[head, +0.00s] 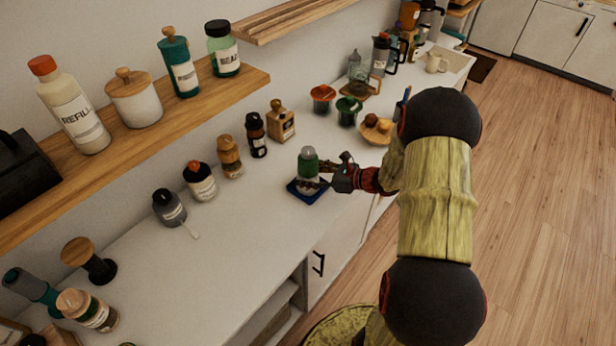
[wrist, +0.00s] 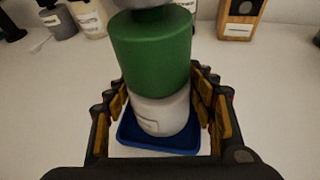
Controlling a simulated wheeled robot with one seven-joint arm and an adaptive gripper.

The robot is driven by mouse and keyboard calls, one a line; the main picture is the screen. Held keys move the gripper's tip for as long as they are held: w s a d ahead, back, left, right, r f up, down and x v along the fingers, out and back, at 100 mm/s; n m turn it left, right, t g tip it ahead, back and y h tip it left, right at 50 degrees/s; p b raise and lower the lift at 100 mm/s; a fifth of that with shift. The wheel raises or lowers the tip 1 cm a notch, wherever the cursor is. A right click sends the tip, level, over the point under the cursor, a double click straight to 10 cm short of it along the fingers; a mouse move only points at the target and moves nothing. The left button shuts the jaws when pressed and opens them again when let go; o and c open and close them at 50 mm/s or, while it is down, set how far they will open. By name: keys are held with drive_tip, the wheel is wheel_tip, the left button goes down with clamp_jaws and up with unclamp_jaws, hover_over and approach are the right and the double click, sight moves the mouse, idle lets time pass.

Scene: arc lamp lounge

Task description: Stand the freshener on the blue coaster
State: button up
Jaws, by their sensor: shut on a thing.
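The freshener (head: 308,162) is a small upright cylinder with a green upper body, a grey top and a pale lower part. In the wrist view the freshener (wrist: 152,55) stands upright between my fingers, over the blue coaster. The blue coaster (head: 306,193) is a square on the white counter; its rim shows around the freshener's foot in the wrist view (wrist: 160,145). My gripper (head: 328,172) reaches in from the right and is shut on the freshener. In the wrist view my gripper (wrist: 165,110) has a finger on each side of it. I cannot tell whether its base touches the coaster.
Several bottles and jars line the back of the counter, including a dark bottle (head: 256,135) and a wooden dispenser (head: 281,122). Red (head: 322,98) and green (head: 347,112) cups and a wooden bowl (head: 376,131) stand behind my gripper. The counter (head: 215,255) is clear in front.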

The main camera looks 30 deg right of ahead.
drive_tip(key=shift+r, duration=0.1)
drive_tip(key=o, duration=1.5)
